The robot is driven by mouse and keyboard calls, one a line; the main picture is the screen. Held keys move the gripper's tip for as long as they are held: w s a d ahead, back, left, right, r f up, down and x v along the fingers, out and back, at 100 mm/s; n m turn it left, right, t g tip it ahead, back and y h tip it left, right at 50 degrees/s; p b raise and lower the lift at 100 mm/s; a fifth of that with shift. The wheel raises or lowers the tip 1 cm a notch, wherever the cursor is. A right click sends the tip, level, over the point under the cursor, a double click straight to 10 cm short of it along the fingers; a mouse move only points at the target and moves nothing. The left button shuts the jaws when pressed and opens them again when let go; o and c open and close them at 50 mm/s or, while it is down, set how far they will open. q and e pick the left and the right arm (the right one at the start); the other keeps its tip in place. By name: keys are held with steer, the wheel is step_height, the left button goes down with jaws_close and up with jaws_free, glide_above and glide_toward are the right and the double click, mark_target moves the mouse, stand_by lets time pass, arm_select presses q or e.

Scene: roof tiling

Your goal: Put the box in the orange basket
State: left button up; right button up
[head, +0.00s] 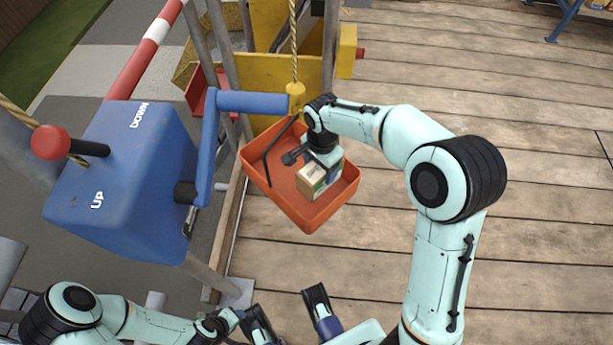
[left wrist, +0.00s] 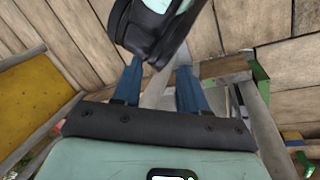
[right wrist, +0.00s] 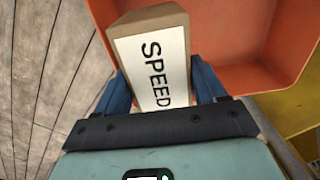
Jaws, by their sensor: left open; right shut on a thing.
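The orange basket (head: 305,212) hangs from a rope at the middle of the head view. The box (head: 312,180), brown with a white label, is inside the basket's outline, low over its floor; I cannot tell whether it touches the floor. My right gripper (head: 322,172) reaches over the basket and is shut on the box. In the right wrist view the box (right wrist: 152,55) shows the word SPEED between the fingers, with the orange basket (right wrist: 245,35) behind it. My left gripper (head: 290,310) is open and empty at the bottom of the head view; its fingers also show in the left wrist view (left wrist: 158,90).
A blue winch box (head: 130,160) with UP and DOWN marks and a blue crank (head: 207,145) stands left of the basket. The rope (head: 294,45) rises above the basket. Scaffold poles and a yellow panel (head: 270,80) are behind. Wooden planks (head: 540,180) at right are mostly clear.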

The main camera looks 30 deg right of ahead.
step_height(320, 180, down, 3)
steer(key=shift+s+f+b, duration=0.1)
steer(key=shift+b, duration=0.3)
arm_select(q)
steer(key=shift+t+y, duration=0.3)
steer(key=shift+t, duration=0.3)
steer(key=shift+w+a+f+b, duration=0.25)
steer(key=shift+w+a+f, duration=0.15)
steer(key=shift+w, duration=0.25)
steer(key=shift+w+a+f+b, duration=0.25)
steer(key=shift+w+f, duration=0.25)
steer(key=shift+w, duration=0.15)
steer(key=shift+w+a+f+b, duration=0.2)
steer(key=shift+w+a+f, duration=0.2)
steer(key=shift+w, duration=0.25)
arm_select(e)
steer(key=shift+f, duration=2.55)
arm_select(q)
steer(key=shift+f, duration=0.1)
arm_select(e)
steer(key=shift+f, duration=0.1)
steer(key=o, duration=1.3)
